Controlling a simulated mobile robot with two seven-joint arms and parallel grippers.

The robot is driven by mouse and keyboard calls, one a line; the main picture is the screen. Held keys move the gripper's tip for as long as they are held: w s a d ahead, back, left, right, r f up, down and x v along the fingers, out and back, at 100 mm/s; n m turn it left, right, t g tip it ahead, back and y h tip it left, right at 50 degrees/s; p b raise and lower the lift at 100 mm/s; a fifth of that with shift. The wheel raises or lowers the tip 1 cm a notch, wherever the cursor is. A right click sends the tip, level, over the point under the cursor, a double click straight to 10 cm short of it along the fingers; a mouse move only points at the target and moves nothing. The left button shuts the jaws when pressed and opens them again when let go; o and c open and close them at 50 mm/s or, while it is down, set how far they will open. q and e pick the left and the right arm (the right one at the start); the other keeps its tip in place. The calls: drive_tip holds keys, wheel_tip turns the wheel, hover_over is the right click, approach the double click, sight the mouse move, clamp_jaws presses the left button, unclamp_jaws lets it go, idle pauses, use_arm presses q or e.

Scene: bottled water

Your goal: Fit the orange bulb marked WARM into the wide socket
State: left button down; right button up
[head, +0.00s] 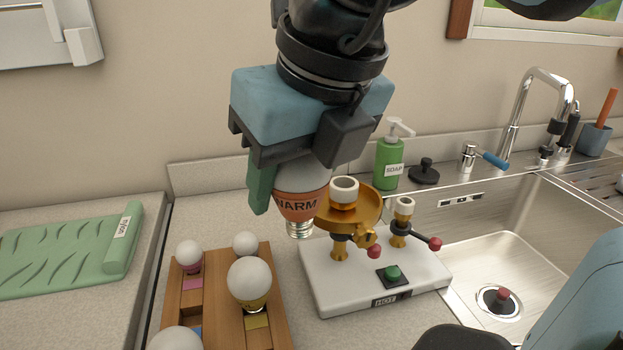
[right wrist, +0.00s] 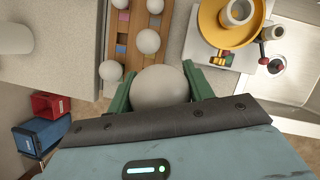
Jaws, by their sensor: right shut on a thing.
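The bulb marked WARM (head: 298,205) has a white globe, an orange collar and a metal screw end pointing down. My right gripper (head: 300,180) is shut on its globe; the right wrist view shows the white globe (right wrist: 160,88) between two green fingers. The bulb hangs just left of the gold dish (head: 372,215), apart from the sockets. The wider socket (head: 344,190) has a white rim and stands in that dish; a narrower socket (head: 403,208) stands to its right. Both are on a white base (head: 330,290) with a green button and a HOT label. My left gripper is not in view.
A wooden rack (head: 220,318) with several white bulbs lies at the front left. A green soap bottle (head: 390,158) and a black stopper (head: 424,172) stand behind the base. The sink (head: 490,255) is to the right. A green mat (head: 70,255) lies far left.

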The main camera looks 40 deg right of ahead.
drive_tip(key=shift+w, duration=0.25)
drive_tip(key=shift+s+d+r, duration=0.1)
drive_tip(key=shift+d+r, duration=0.05)
drive_tip(key=shift+d, duration=0.15)
drive_tip(key=w+d+p, duration=0.1)
drive_tip(key=d, duration=0.3)
drive_tip(key=w+d+p, duration=0.1)
drive_tip(key=w+d, duration=0.1)
drive_tip(key=d, duration=0.2)
drive_tip(key=w+d+f+p, duration=0.1)
drive_tip(key=w+d, duration=0.1)
drive_tip(key=d, duration=0.2)
drive_tip(key=shift+w+d+f, duration=0.1)
drive_tip(key=shift+w, duration=0.05)
drive_tip(key=d+f, duration=0.2)
drive_tip(key=f, duration=0.1)
drive_tip(key=shift+w+p, duration=0.4)
drive_tip(key=shift+f, duration=0.45)
